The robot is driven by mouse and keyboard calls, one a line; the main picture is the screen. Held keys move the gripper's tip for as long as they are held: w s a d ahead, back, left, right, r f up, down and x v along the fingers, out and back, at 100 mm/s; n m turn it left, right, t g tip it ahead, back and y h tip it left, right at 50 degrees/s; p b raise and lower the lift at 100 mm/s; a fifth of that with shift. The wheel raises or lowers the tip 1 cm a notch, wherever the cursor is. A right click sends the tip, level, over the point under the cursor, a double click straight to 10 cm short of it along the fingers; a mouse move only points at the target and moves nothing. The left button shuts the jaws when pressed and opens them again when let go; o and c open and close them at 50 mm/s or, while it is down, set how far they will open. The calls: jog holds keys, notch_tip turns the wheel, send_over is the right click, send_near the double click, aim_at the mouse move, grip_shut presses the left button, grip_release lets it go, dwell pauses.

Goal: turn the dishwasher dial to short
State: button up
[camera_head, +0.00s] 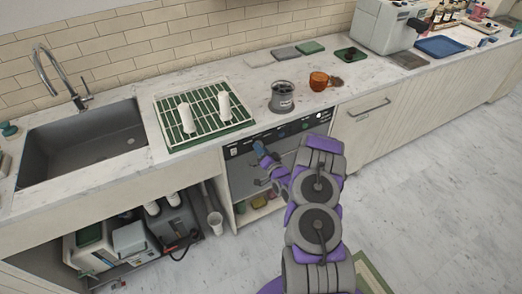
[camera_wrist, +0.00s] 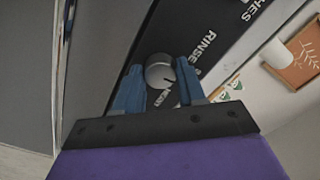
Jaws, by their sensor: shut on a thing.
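The dishwasher (camera_head: 250,178) stands under the counter, with a dark control panel (camera_head: 300,124) along its top. In the wrist view a round silver dial (camera_wrist: 160,72) sits on the dark panel (camera_wrist: 205,25), beside white lettering that includes "RINSE". My gripper (camera_wrist: 160,88) has its two blue fingers on either side of the dial and is shut on it. In the head view my gripper (camera_head: 259,150) is at the left part of the control panel; the dial there is hidden or too small to make out. The word "short" cannot be read.
A green drying rack (camera_head: 178,142) with two white cups stands on the counter above. A grey canister (camera_head: 283,98) and an orange cup (camera_head: 318,81) stand to its right. The sink (camera_head: 85,140) is at left. The floor (camera_head: 420,190) at right is clear.

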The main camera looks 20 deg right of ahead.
jog(key=shift+m, duration=0.5)
jog(key=shift+d, duration=0.1)
jog(key=o, duration=1.1)
jog(key=shift+d, duration=0.1)
jog(key=shift+c, duration=0.2)
jog(key=s+p, duration=0.4)
jog(key=s, duration=1.3)
jog(key=shift+s+d, duration=0.2)
jog(key=shift+d, duration=0.1)
jog(key=shift+f, duration=0.1)
jog(key=shift+w, duration=0.1)
